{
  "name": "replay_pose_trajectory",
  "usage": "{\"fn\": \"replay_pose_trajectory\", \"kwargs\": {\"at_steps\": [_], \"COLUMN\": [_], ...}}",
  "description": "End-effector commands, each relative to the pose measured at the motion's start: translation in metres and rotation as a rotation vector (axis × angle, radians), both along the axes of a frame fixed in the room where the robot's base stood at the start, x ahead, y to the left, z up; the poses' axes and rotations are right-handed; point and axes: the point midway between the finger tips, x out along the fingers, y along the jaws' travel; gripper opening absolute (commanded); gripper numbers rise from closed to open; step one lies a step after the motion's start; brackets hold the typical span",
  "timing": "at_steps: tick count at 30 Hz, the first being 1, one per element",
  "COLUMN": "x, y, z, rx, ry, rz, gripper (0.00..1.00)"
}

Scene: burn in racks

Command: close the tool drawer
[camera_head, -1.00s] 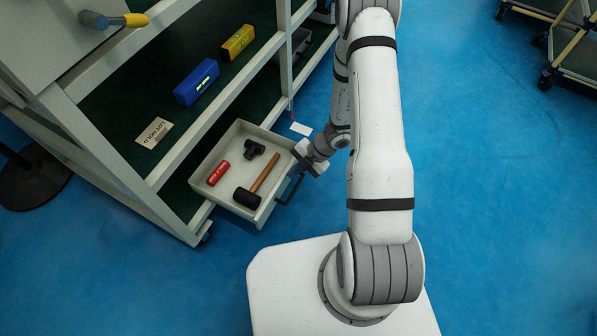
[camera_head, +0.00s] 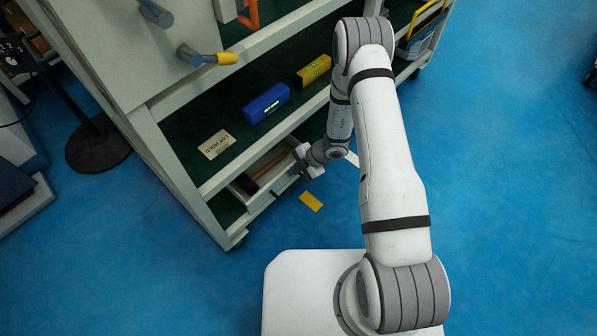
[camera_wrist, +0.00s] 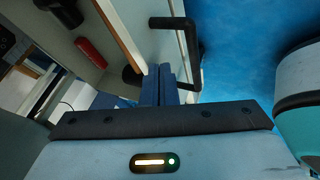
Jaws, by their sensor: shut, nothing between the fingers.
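The tool drawer (camera_head: 258,204) is low in the rack and stands only a little way out. Its pale front also shows in the wrist view (camera_wrist: 163,42), with a dark bar handle (camera_wrist: 194,50). Inside lie a hammer with a wooden handle (camera_head: 270,163), a red tool (camera_wrist: 90,51) and a black item (camera_wrist: 60,11). My gripper (camera_head: 300,168) is at the drawer's front. In the wrist view its fingers (camera_wrist: 159,86) are shut and empty, by the drawer front and handle. I cannot tell whether they touch.
The shelf above holds a blue box (camera_head: 266,104), a yellow box (camera_head: 313,70) and a hold card (camera_head: 215,144). A yellow patch (camera_head: 311,201) lies on the open blue floor. A black round stand base (camera_head: 98,145) is left of the rack.

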Motion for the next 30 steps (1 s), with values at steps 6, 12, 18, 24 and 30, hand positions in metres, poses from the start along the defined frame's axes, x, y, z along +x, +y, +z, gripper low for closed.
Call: {"fn": "replay_pose_trajectory", "kwargs": {"at_steps": [6,12,18,24,30], "x": [0.0,0.0,-0.001,-0.015,-0.022], "y": [0.008,0.011,0.012,-0.011,-0.042], "z": [0.0,0.0,0.001,0.001,0.035], "rx": [0.001,0.003,0.006,0.0,-0.004], "ry": [0.0,-0.002,-0.003,0.002,-0.002], "rz": [0.009,0.015,0.019,0.013,0.013], "gripper": [0.0,0.0,0.0,0.0,0.0]}}
